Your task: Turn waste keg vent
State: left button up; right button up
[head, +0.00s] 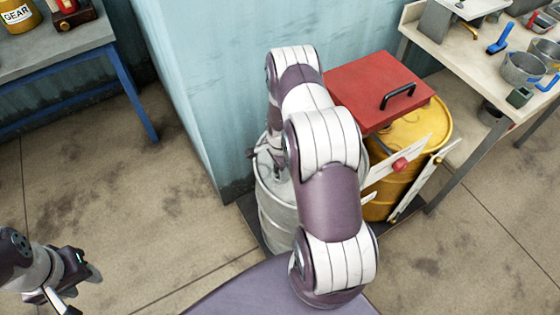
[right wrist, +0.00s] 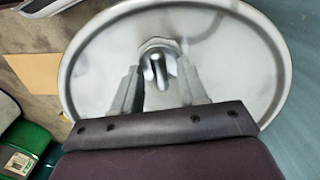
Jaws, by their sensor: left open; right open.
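The waste keg is a silver metal drum (head: 273,212) standing against the blue wall, partly hidden behind my right arm in the head view. Its round steel top (right wrist: 235,50) fills much of the right wrist view. The vent (right wrist: 155,65) is a small upright metal fitting near the middle of that top. My right gripper (right wrist: 158,82) is open, with one finger on each side of the vent; I cannot tell whether either touches it. In the head view this gripper is mostly hidden by its arm. My left gripper (head: 82,290) is open and empty at the lower left, over the floor.
A yellow drum (head: 432,125) with a red square lid (head: 370,85) and a red knob (head: 400,165) stands right of the keg. A workbench (head: 465,55) with tools and pots is at upper right. A blue-legged table (head: 60,50) is at upper left. The left floor is clear.

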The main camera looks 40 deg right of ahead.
notch_tip(320, 180, up, 12)
jog(key=b, duration=0.1)
jog(key=shift+r, duration=0.2)
dwell(0.3)
